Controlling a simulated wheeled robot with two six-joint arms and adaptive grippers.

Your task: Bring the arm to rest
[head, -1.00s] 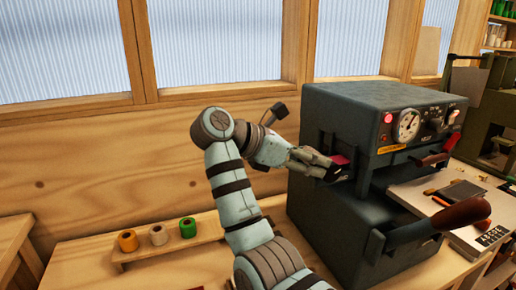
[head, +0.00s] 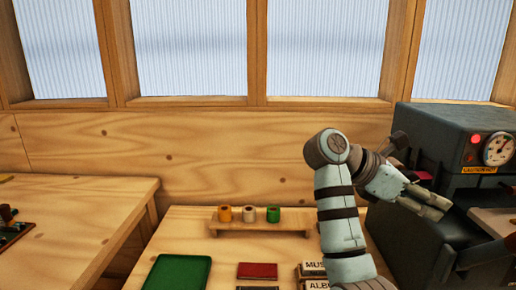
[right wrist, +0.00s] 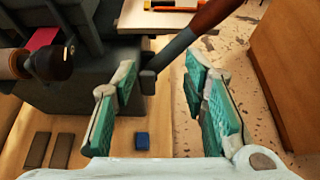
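My right gripper (head: 428,204) reaches from the right arm to the front of the dark press (head: 455,135). In the right wrist view its two teal-padded fingers (right wrist: 160,68) stand apart with nothing held between them. A press lever with a brown handle (right wrist: 215,22) passes just beyond the fingertips; I cannot tell whether they touch. A dark red piece (head: 422,175) shows at the press behind the gripper. It also shows as a pink-red piece in the right wrist view (right wrist: 41,39). My left gripper is in neither current view.
Orange (head: 225,213), cream (head: 249,214) and green (head: 273,214) foil rolls sit on a wooden rack (head: 260,229). A green tray (head: 178,273) and a dark red slab (head: 257,271) lie nearer. A second bench (head: 75,225) stands left, across a gap.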

